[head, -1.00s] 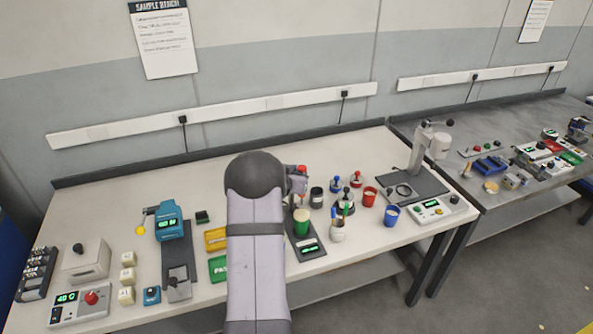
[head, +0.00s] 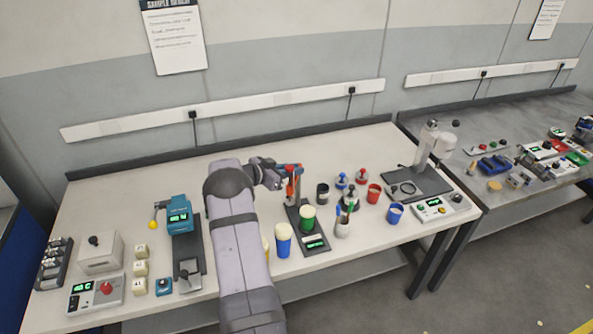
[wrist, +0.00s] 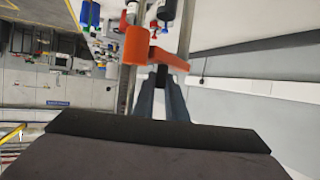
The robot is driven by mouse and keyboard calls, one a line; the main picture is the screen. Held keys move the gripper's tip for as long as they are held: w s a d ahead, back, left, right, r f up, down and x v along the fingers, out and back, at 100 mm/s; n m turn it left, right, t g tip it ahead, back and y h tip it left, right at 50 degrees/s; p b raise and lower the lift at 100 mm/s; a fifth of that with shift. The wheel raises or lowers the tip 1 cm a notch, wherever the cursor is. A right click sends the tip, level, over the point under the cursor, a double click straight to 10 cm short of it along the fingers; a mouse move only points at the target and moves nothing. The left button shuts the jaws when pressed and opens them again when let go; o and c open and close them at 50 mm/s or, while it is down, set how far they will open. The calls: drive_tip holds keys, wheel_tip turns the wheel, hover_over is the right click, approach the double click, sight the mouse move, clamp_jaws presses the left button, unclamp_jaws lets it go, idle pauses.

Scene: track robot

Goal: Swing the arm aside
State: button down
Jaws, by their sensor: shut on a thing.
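My gripper (head: 270,175) is above the back middle of the bench, at the end of my arm. In the wrist view its fingers (wrist: 161,80) are close together on an orange piece (wrist: 138,46), which lies across the fingertips. In the head view, orange and red (head: 292,172) shows just right of the gripper, above a dark scale stand (head: 314,243). I cannot tell whether the piece is part of that stand. A green cup (head: 307,217) stands on the scale. A blue cup (head: 283,240) with a pale top stands left of it.
A teal device (head: 180,218) with a yellow knob stands left of my arm. A pen cup (head: 342,226), a red cup (head: 374,193) and a blue cup (head: 395,213) stand to the right. A grey stand (head: 430,165) is at the right end. The back left of the bench is clear.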

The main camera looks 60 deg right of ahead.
drive_tip(key=shift+w+f+m+g+b, duration=0.1)
drive_tip(key=shift+w+m+g+b, duration=0.2)
drive_tip(key=shift+m+g+b, duration=0.4)
drive_tip(key=g+y+b, duration=0.1)
drive_tip(key=b, duration=0.2)
drive_tip(key=shift+w+m, duration=0.3)
drive_tip(key=shift+m, duration=0.1)
drive_tip(key=shift+w+r+m+g+b, duration=0.15)
drive_tip(key=shift+r+m+g+b, duration=0.2)
drive_tip(key=shift+b, duration=0.6)
drive_tip(key=c, duration=1.8)
unclamp_jaws()
drive_tip(key=shift+f, duration=0.15)
drive_tip(key=shift+o, duration=0.2)
drive_tip(key=shift+a, duration=0.1)
drive_tip(key=b+v, duration=0.3)
drive_tip(key=v, duration=0.4)
drive_tip(key=shift+w, duration=0.1)
drive_tip(key=shift+c, duration=0.7)
